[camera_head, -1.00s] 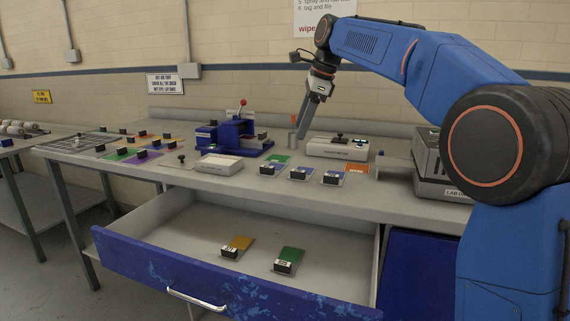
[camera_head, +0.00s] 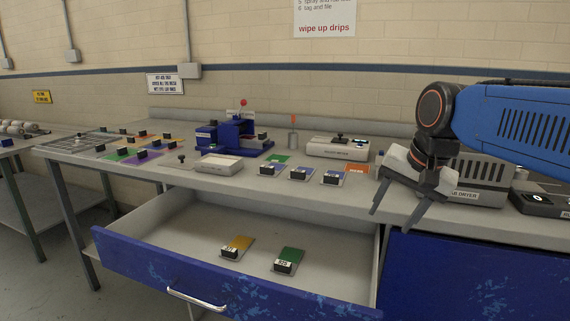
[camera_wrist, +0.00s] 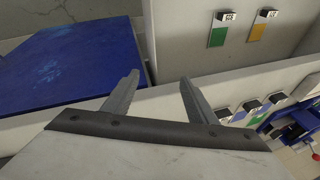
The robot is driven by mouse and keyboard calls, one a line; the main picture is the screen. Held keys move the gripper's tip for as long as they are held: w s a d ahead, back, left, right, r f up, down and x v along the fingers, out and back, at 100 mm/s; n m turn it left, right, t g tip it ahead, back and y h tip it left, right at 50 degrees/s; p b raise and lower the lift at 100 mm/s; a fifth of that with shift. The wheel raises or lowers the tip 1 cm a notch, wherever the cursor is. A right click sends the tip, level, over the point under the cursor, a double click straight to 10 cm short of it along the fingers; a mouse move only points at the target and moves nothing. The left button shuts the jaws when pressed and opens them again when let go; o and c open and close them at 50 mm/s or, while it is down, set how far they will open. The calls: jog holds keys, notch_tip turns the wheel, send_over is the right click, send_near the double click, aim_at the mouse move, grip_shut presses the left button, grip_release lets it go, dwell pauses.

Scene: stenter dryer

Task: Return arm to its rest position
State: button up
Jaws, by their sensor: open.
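My gripper (camera_head: 396,208) is open and empty at the right of the head view. It hangs in front of the bench's front edge, just right of the open drawer, with its fingers pointing down. In the wrist view my gripper (camera_wrist: 158,92) shows two spread fingers with nothing between them. My blue arm reaches in from the right edge of the head view.
The open blue drawer (camera_head: 200,281) holds a yellow swatch (camera_head: 240,244) and a green swatch (camera_head: 290,256). The bench (camera_head: 120,161) carries several swatches, a blue press (camera_head: 232,138), a white device (camera_head: 337,147) and a lab dryer (camera_head: 478,183).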

jog(key=s+d+f+n, duration=0.2)
jog(key=s+f+n, duration=0.1)
jog(key=s+f, duration=0.5)
jog(key=s+d+f+n+h, duration=0.1)
jog(key=s+d+f+n, duration=0.2)
jog(key=s+f, duration=0.5)
jog(key=shift+d+f+n+t, duration=0.3)
jog(key=shift+d+f, duration=0.05)
jog(key=shift+f, duration=0.05)
jog(key=shift+s, duration=0.1)
